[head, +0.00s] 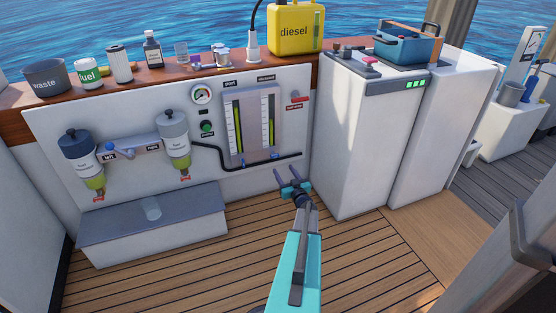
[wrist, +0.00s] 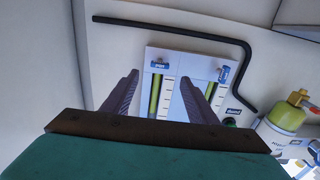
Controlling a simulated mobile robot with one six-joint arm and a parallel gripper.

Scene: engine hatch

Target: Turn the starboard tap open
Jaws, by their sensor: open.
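The sight-glass panel (head: 250,122) on the white wall has two upright tubes with green fluid, labelled port and starboard. The starboard tap (head: 274,156) is a small blue handle at the foot of the right tube. The wrist view shows the panel upside down, with the starboard tap (wrist: 160,65) on the left, its blue handle lying crosswise. The port tap (wrist: 223,73) is turned more along its tube. My gripper (head: 289,174) is open and empty, out in front of the panel's lower right. In the wrist view its fingertips (wrist: 159,77) appear either side of the starboard tap, apparently short of it.
A black pipe (head: 235,167) runs below the taps. A red lever (head: 297,99) sits right of the panel, a green pump knob (head: 207,127) left. The white cabinet (head: 350,140) stands close on the right. Deck in front is clear.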

